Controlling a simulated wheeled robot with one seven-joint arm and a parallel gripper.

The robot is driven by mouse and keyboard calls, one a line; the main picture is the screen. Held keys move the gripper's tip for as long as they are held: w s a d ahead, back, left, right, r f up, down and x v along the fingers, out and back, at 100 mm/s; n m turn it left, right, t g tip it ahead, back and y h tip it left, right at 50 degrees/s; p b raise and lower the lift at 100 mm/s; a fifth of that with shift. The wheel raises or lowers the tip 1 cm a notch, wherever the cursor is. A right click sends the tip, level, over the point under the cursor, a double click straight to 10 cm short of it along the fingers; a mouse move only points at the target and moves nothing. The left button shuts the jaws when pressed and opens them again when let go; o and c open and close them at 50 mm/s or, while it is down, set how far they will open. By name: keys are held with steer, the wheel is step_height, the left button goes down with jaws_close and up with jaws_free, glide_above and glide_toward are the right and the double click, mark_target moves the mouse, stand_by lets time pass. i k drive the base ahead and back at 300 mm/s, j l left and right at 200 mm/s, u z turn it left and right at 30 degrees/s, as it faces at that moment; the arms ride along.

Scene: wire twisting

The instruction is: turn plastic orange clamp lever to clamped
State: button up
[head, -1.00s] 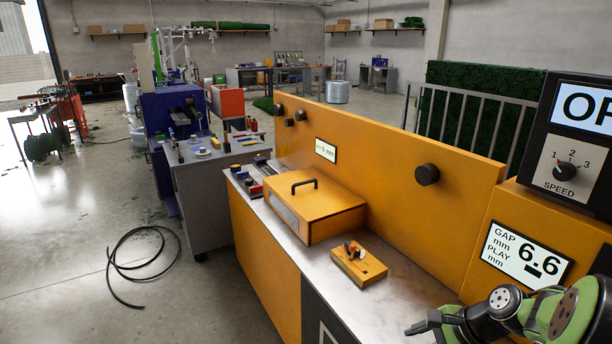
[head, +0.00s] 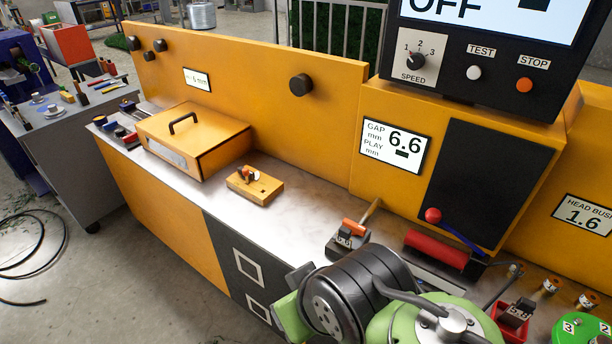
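A small orange lever-like piece (head: 354,227) sits on a dark block with a label (head: 346,244) on the bench, with a wooden handle rising behind it. Further left, a yellow block (head: 262,190) carries a small dark and orange fitting (head: 249,174). Both are small in the head view, and I cannot tell which is the clamp lever or how it is set. My green and black arm fills the bottom centre, in front of the bench. I cannot make out my gripper's fingers there.
A yellow box with a black handle (head: 194,141) stands at the back left of the metal bench top (head: 290,213). To the right are a red cylinder (head: 436,249), a red tray (head: 514,322) and a green numbered disc (head: 582,330). A yellow panel (head: 250,85) rises behind.

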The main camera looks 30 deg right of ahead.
mark_target(357, 230)
steer(key=z, duration=1.3)
steer(key=i+j+u, duration=0.1)
steer(key=j, duration=0.25)
steer(key=i+j+u, duration=0.1)
steer(key=i+j, duration=0.15)
steer(key=j, duration=0.1)
